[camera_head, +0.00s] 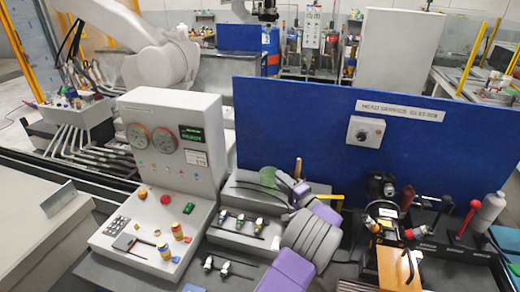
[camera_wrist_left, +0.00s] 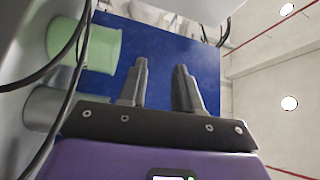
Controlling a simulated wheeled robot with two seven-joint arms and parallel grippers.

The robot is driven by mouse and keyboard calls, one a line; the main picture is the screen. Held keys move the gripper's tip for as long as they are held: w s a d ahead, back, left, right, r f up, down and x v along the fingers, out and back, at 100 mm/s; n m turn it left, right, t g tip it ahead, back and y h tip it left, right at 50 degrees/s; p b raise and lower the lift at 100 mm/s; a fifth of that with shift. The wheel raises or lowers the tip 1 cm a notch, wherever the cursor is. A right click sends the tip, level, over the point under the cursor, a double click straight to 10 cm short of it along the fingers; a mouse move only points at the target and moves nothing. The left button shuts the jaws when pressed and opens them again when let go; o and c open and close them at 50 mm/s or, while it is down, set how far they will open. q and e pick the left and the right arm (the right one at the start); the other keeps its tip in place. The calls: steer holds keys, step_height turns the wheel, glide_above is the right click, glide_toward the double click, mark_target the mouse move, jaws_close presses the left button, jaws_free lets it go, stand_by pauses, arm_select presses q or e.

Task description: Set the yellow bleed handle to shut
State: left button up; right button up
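A yellow bar-like handle (camera_head: 332,197) lies level just right of my left wrist in the head view, in front of the blue panel. Its left end is hidden behind my arm, so I cannot tell how its valve is set. My left gripper (camera_head: 296,186) is just left of the handle in the head view, its fingers mostly hidden. In the left wrist view, the left gripper (camera_wrist_left: 160,82) has its two dark fingers apart with nothing between them. The yellow handle does not show in that view. My right gripper is not in view.
A green cylinder (camera_head: 268,178) stands close left of the gripper; it also shows in the left wrist view (camera_wrist_left: 97,47). The blue panel (camera_head: 300,125) rises behind. A grey console (camera_head: 165,190) with gauges and knobs is left. Black-based red levers (camera_head: 467,218) stand at right.

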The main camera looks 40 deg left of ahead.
arm_select(q)
steer(key=s+a+r+g, duration=0.1)
steer(key=s+a+r, duration=0.1)
steer(key=r, duration=0.4)
steer(key=s+a+r+n+g, duration=0.1)
steer(key=s+a+r, duration=0.1)
steer(key=a+r, duration=0.3)
steer(key=shift+a+r+y, duration=0.2)
steer(key=shift+r+y, duration=0.2)
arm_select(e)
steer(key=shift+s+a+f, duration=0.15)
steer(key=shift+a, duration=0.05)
